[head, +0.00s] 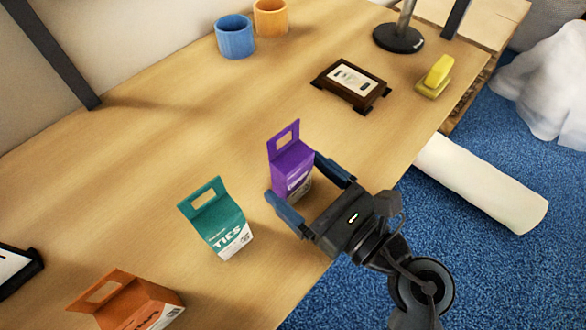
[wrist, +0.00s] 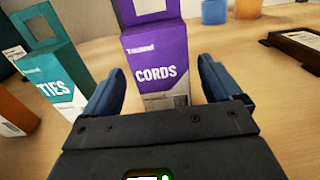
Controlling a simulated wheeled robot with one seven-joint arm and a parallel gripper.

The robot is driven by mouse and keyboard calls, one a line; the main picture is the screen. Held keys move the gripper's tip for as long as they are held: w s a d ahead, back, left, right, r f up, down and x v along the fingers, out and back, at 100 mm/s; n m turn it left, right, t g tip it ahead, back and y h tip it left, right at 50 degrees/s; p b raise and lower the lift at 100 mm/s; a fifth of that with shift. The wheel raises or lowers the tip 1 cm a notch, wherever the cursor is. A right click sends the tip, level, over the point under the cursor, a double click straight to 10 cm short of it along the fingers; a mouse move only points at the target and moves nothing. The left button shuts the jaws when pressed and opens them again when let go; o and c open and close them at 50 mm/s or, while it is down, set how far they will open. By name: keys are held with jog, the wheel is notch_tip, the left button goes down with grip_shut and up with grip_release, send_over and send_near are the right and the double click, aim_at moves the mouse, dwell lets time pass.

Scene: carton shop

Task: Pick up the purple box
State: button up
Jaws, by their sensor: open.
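The purple box (head: 291,167) stands upright on the wooden table, with a handle tab with a cut-out on top. In the wrist view the purple box (wrist: 157,62) shows the word CORDS and stands ahead, between the fingers. My gripper (head: 294,176) is open, with one blue finger at each side of the box. In the wrist view my gripper (wrist: 160,85) shows both fingers apart, with a gap visible at each side of the box. I cannot tell how far the fingertips reach along its sides.
A teal TIES box (head: 216,221) stands left of the purple box, with an orange box (head: 126,303) beyond it. A dark framed stand (head: 350,84), a yellow stapler-like object (head: 435,78) and blue (head: 235,38) and orange (head: 271,17) cups are farther back. The table between is clear.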

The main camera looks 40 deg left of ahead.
aim_at(284, 149)
jog(key=shift+w+a+r+p, duration=0.1)
jog(key=shift+w+a+p, duration=0.15)
jog(key=shift+a, duration=0.85)
jog(key=shift+w+a+r+p, duration=0.1)
jog(key=shift+a+p, duration=0.1)
jog(key=shift+a, duration=0.85)
jog(key=c, duration=1.1)
jog(key=shift+r, duration=0.15)
jog(key=shift+r, duration=0.55)
notch_tip(284, 149, up, 3)
jog(key=shift+f, duration=0.1)
jog(key=d+r, duration=0.7)
jog(key=d, duration=0.4)
jog(key=shift+s+d+b, duration=0.25)
jog(key=shift+d+b, duration=0.05)
jog(key=shift+d, duration=0.05)
